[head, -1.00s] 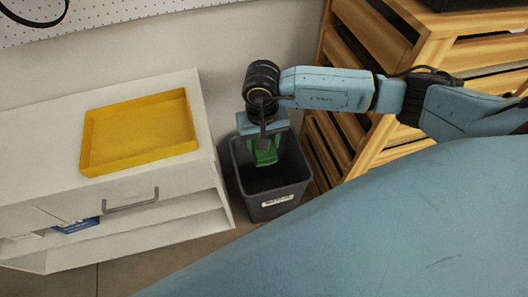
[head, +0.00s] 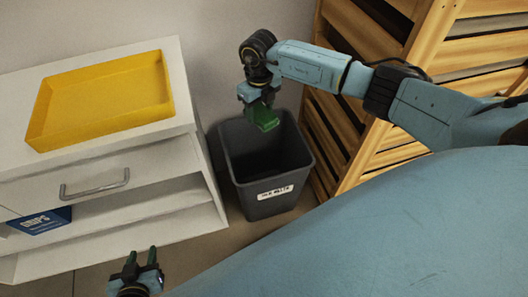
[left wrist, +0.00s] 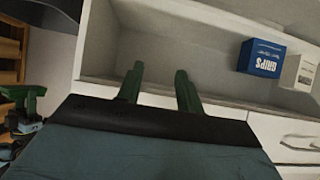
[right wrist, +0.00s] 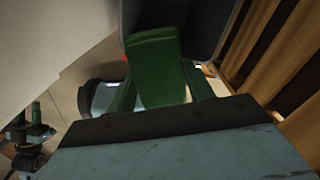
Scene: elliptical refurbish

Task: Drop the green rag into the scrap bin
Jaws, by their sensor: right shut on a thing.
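The green rag (head: 264,117) hangs from my right gripper (head: 258,103), which is shut on it. In the head view the rag overlaps the back part of the opening of the dark grey scrap bin (head: 262,190); its height above the rim is hard to tell. The right wrist view shows the rag (right wrist: 155,65) between the green fingers, with the bin wall (right wrist: 205,22) behind it. My left gripper (head: 142,262) is open and empty in front of the white cabinet, and its spread fingers show in the left wrist view (left wrist: 158,86).
The white cabinet (head: 150,205) stands left of the bin, with a yellow tray (head: 100,105) on top and a blue box (head: 40,220) on its shelf. A slatted wooden rack (head: 400,140) stands close on the bin's right. The bin's inside looks dark and empty.

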